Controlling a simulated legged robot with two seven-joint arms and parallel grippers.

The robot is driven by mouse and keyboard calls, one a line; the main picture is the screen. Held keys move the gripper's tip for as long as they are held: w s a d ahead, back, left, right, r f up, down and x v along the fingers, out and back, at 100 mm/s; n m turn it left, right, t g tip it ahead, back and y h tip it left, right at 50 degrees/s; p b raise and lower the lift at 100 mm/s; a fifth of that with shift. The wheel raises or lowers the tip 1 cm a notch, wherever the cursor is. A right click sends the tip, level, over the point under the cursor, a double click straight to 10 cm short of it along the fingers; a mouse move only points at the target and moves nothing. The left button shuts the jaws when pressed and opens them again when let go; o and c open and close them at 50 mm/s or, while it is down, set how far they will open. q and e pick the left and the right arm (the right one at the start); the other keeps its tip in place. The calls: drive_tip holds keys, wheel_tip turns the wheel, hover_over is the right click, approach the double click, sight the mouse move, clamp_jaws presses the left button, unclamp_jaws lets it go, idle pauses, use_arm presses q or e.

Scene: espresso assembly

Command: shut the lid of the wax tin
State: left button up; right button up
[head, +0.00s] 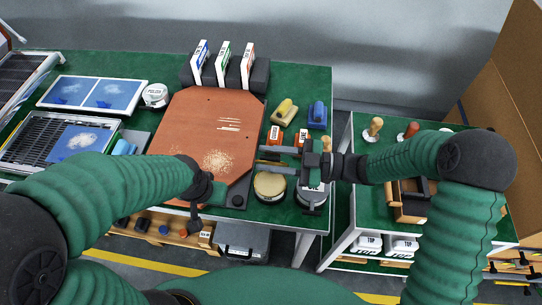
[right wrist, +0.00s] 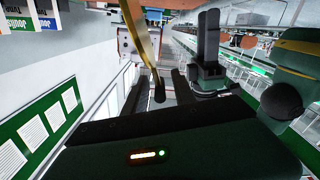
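The wax tin (head: 269,186) is a round tin showing a tan surface, near the front right corner of the green table in the head view. A round grey piece with a white label (head: 312,203), which looks like its lid, is just right of it; my right gripper partly covers it, and I cannot tell how it is joined.
A brown board (head: 210,125) with pale crumbs lies left of the tin. Yellow (head: 285,110) and blue (head: 317,116) blocks and orange-labelled boxes (head: 274,136) stand behind my right gripper. Another round tin (head: 155,95) is at the back left. A second table (head: 367,190) stands right, across a gap.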

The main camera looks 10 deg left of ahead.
drive_tip(key=d, duration=1.7)
drive_tip(key=shift+a, duration=0.1)
